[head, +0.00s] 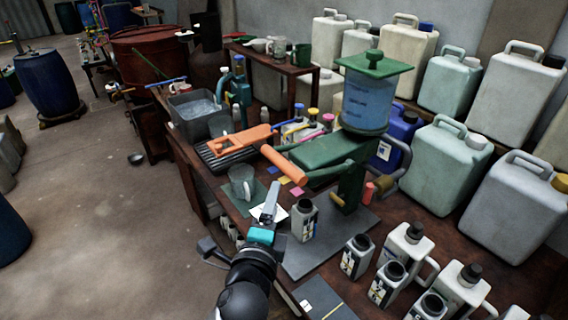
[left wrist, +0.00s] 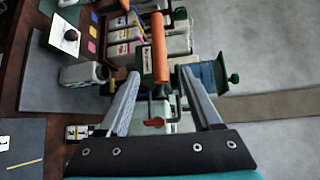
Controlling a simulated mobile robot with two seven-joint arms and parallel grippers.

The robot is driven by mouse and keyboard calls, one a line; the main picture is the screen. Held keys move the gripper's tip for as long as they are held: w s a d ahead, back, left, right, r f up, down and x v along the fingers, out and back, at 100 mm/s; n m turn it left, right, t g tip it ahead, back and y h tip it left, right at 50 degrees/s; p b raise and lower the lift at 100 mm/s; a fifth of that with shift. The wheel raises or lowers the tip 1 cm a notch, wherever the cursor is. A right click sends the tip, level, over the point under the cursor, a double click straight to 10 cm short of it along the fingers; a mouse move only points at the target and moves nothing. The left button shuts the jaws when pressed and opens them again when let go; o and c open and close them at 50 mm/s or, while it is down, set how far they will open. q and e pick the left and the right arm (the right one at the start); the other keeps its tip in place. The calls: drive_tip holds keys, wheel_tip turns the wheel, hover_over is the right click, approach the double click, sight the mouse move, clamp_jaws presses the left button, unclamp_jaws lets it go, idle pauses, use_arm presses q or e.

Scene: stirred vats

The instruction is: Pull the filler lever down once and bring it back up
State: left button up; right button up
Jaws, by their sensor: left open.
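The filler stands on the workbench in the head view, with a green body (head: 325,152), a clear tank of blue liquid (head: 366,102) and a green lid. Its lever ends in an orange cylindrical handle (head: 285,165), joined to a green arm and pointing left and up. My left gripper (head: 271,188) is below the handle in the head view, apart from it. In the left wrist view, my left gripper (left wrist: 160,76) has its fingers spread wide and nothing between them. The orange handle (left wrist: 160,48) shows ahead, in line with the gap. My right gripper is out of view.
A small open bottle (head: 304,220) stands just right of my left gripper, and a clear mug (head: 242,182) stands to the left. Several bottles (head: 357,256) crowd the bench front. Large jerrycans (head: 446,165) line the back. An orange frame (head: 240,141) lies over the black rack.

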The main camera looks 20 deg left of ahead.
sight(283, 170)
use_arm(q)
drive_tip(key=w, duration=0.5)
drive_tip(key=w+a+f, duration=0.1)
drive_tip(key=w, duration=0.8)
drive_tip(key=shift+w+a+f+b, duration=0.3)
drive_tip(key=shift+a+f+b, duration=0.05)
drive_tip(key=shift+a+b, duration=0.05)
clamp_jaws()
idle(0.9)
